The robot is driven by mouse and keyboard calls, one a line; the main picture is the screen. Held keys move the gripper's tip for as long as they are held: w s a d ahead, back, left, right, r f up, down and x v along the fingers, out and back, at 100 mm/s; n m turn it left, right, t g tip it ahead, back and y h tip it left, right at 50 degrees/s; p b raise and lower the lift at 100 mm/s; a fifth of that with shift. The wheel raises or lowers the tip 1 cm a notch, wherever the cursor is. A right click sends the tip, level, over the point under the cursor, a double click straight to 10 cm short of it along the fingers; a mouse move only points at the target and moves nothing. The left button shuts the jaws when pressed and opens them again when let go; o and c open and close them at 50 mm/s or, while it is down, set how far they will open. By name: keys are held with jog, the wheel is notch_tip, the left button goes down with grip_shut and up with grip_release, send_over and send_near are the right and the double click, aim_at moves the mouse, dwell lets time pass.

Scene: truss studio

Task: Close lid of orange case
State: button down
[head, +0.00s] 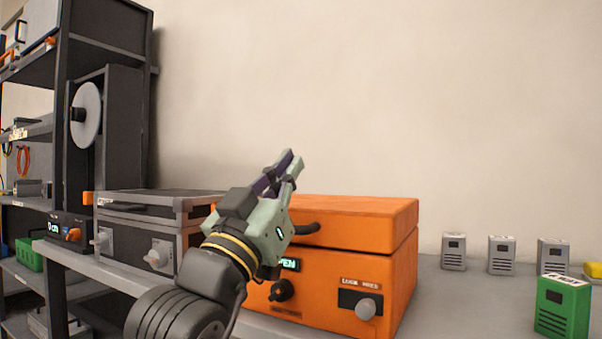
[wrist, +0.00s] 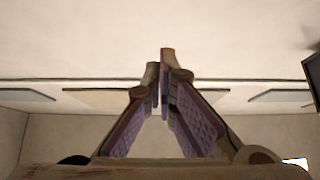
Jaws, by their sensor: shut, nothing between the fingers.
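The orange case (head: 400,290) stands on the bench right of centre in the head view. Its lid (head: 360,212) lies low over the body, with a seam along the right side. I cannot tell whether it is fully closed. A dark handle (head: 305,229) is on the lid's front, partly behind my gripper. The small green display (head: 289,264) is partly covered and shows letters ending in "PEN". My gripper (head: 290,160) is in front of the case's left part, fingers pointing up past the lid's top. In the wrist view its fingertips (wrist: 161,62) meet, with nothing between them.
A grey case (head: 150,210) stands left of the orange one, beside a dark shelf rack (head: 110,130). Several small grey boxes (head: 502,254) and a green box (head: 563,308) stand on the bench at right. The wall space above the cases is clear.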

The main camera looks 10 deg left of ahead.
notch_tip(320, 180, down, 8)
jog(key=s+t+b, duration=0.1)
jog(key=b, duration=0.4)
jog(key=shift+s+a, duration=0.35)
jog(key=shift+w+f, duration=0.1)
jog(key=shift+f, duration=0.05)
